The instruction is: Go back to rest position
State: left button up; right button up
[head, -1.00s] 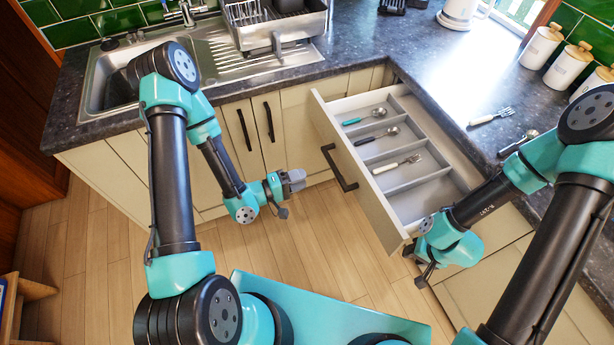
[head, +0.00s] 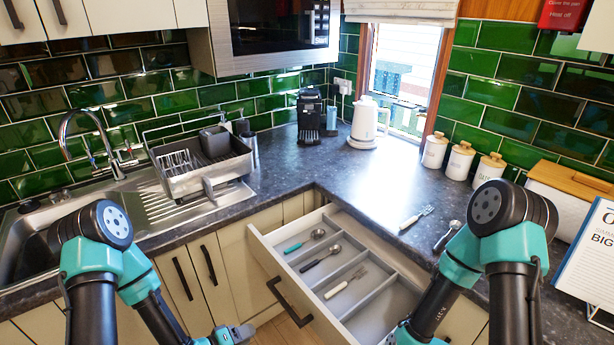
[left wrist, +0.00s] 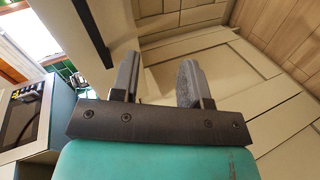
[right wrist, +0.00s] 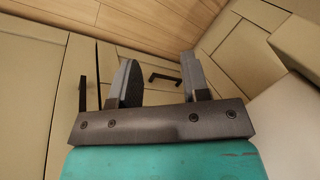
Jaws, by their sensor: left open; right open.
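My left gripper (head: 236,335) shows at the bottom edge of the head view, in front of the cabinet doors and left of the open drawer (head: 272,262). In the left wrist view its two fingers (left wrist: 158,80) stand apart with nothing between them. My right gripper lies below the head view's lower edge, with only its arm showing by the drawer's right side. In the right wrist view its fingers (right wrist: 160,82) are apart and empty, with cabinet fronts and floor beyond.
The drawer holds a teal-handled spoon (head: 303,242), a black-handled spoon (head: 318,259) and a white-handled fork (head: 344,284). Another fork (head: 415,217) and a spoon (head: 447,234) lie on the worktop (head: 335,185). A dish rack (head: 203,172), kettle (head: 366,122) and canisters (head: 459,161) stand behind.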

pick_arm(q)
jog(key=s+a+f+m+g+y, duration=0.1)
jog(key=s+a+f+g+y, duration=0.1)
jog(key=s+g+y, duration=0.1)
jog(key=s+a+f+m+g+y, duration=0.2)
jog(key=s+g+y, duration=0.1)
jog(key=s+g, duration=0.2)
jog(key=shift+s+f+m+y, duration=0.3)
jog(key=shift+s+f, duration=0.1)
jog(key=shift+s, duration=0.55)
dwell(0.7)
